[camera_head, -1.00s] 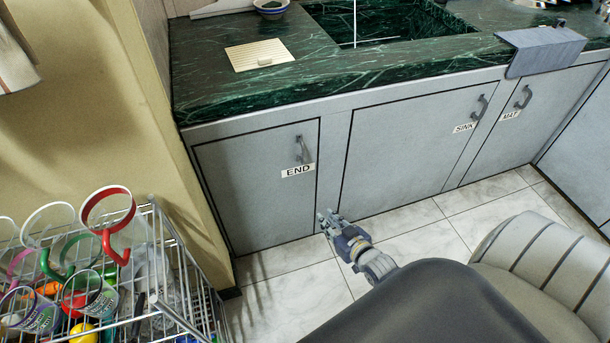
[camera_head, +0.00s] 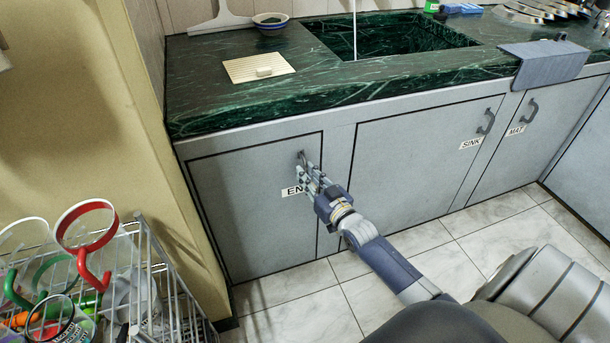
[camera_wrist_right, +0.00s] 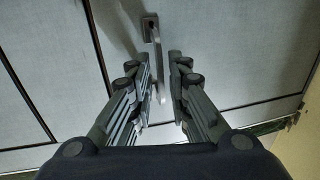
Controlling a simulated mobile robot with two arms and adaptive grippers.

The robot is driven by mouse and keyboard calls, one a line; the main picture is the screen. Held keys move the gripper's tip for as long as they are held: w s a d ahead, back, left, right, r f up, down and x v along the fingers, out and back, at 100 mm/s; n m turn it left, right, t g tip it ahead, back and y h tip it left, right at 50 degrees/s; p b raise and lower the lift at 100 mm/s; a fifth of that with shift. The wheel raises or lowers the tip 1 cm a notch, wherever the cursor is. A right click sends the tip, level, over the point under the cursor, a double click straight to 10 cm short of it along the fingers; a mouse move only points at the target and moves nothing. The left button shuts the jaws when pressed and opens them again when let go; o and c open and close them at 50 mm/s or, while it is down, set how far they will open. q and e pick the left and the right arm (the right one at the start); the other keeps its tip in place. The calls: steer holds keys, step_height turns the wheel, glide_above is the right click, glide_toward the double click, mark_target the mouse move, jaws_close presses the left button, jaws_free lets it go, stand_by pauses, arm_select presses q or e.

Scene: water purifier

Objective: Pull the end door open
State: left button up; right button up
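The end door (camera_head: 240,210) is a grey cabinet door, shut, at the left of the counter front. Its white END label (camera_head: 290,191) is partly covered by my right gripper. The metal handle (camera_head: 301,157) is upright near the door's top right corner. My right gripper (camera_head: 306,174) is at the handle, its fingers hiding the lower part. In the right wrist view the handle (camera_wrist_right: 152,32) runs down between the two parted fingertips (camera_wrist_right: 163,62), with a gap visible, so the gripper is open around it. My left gripper is not in view.
The SINK door (camera_head: 420,165) and MAT door (camera_head: 515,150) are shut to the right. The green counter (camera_head: 340,85) overhangs above. A wire rack (camera_head: 150,265) with mugs stands at the lower left. Tiled floor (camera_head: 300,295) before the end door is clear.

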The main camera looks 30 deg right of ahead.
steer(key=shift+w, duration=0.85)
steer(key=shift+c, duration=0.2)
jaws_close()
steer(key=shift+s, duration=0.1)
